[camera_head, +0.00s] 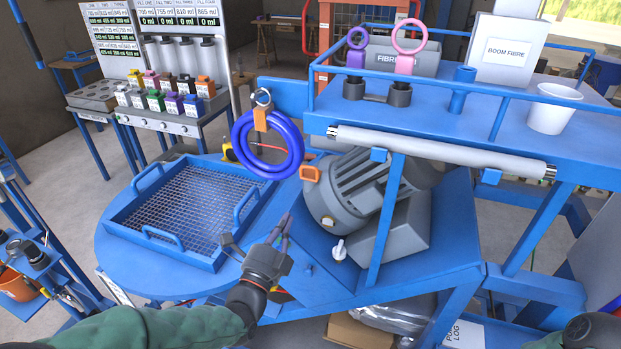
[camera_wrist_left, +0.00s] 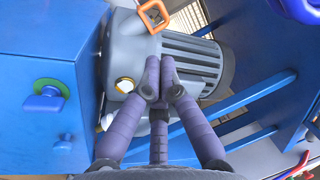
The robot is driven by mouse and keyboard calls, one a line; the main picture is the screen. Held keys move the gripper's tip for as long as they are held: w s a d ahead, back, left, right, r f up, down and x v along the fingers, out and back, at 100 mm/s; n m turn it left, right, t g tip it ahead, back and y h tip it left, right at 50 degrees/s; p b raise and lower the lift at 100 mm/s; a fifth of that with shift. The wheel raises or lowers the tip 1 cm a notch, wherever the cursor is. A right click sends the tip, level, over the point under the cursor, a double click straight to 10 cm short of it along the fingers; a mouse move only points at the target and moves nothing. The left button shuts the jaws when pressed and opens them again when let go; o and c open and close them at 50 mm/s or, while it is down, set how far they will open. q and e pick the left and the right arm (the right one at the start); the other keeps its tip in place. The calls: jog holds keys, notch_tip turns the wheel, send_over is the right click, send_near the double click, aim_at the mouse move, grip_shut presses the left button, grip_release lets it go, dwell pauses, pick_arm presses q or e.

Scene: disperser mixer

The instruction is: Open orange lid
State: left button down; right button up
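An orange square ring-shaped piece (camera_head: 310,173) is at the upper left of the grey motor (camera_head: 345,190); it also shows at the top of the left wrist view (camera_wrist_left: 154,16). I cannot tell whether it is the lid's handle. A small orange-rimmed round fitting (camera_wrist_left: 124,85) is on the motor's end. My left gripper (camera_head: 262,232) is below and left of the orange piece, apart from it. Its fingers are spread and empty in the head view. In the left wrist view, the purple fingers (camera_wrist_left: 159,80) appear in front of the motor.
A blue mesh tray (camera_head: 190,205) is left of my gripper. A thick blue ring (camera_head: 267,165) hangs above. A blue post (camera_head: 388,220) crosses before the motor. A white knob (camera_head: 340,250) sits below it. A rack (camera_head: 160,105) holds several coloured containers.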

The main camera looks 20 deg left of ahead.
aim_at(312, 169)
pick_arm(q)
jog(key=w+r+b, duration=0.2)
jog(key=w, duration=1.1)
jog(key=shift+w+a+r, duration=0.35)
jog(key=shift+r, duration=0.1)
jog(key=shift+r+g+p, duration=0.25)
jog(key=shift+g+p, duration=0.05)
jog(key=shift+p, duration=0.5)
